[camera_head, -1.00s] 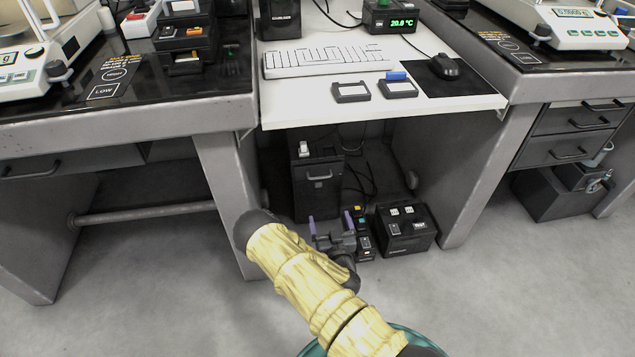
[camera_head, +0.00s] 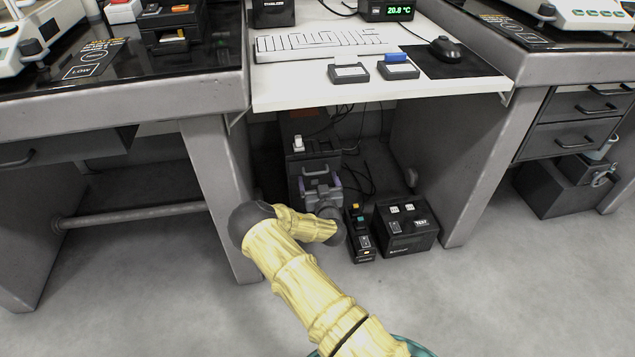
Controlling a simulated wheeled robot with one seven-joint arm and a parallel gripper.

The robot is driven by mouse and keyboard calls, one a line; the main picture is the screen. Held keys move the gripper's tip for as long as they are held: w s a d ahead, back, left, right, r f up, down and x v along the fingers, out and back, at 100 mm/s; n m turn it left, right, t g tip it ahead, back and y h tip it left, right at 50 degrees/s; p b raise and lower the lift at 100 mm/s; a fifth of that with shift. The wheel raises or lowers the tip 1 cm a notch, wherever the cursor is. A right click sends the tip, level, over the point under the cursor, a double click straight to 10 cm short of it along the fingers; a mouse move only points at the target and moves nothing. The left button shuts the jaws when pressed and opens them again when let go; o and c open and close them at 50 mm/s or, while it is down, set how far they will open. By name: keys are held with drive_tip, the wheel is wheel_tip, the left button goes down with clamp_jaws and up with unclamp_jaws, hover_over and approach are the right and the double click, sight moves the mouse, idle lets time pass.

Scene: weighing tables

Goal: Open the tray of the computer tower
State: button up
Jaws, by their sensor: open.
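The dark computer tower (camera_head: 294,170) stands on the floor under the white desk, left of the middle. A small white piece shows at its top, and a handle-like bar is on the upper part of its front. My gripper (camera_head: 319,182) is in front of the tower's front face, at the bar's height. Its two purple-padded fingers are apart, one on each side of the bar area. I cannot tell whether they touch the bar. The gripper and wrist hide the lower front of the tower.
A black box with white labels (camera_head: 408,232) and a narrow dark unit with coloured buttons (camera_head: 359,236) stand right of the tower. Cables hang behind. The white desk (camera_head: 290,90) is overhead, with grey table legs on both sides. Front floor is clear.

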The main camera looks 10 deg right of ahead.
drive_tip(key=shift+w+d+b, duration=0.2)
drive_tip(key=shift+w+b, duration=0.15)
drive_tip(key=shift+w, duration=0.8)
drive_tip(key=shift+c, duration=0.2)
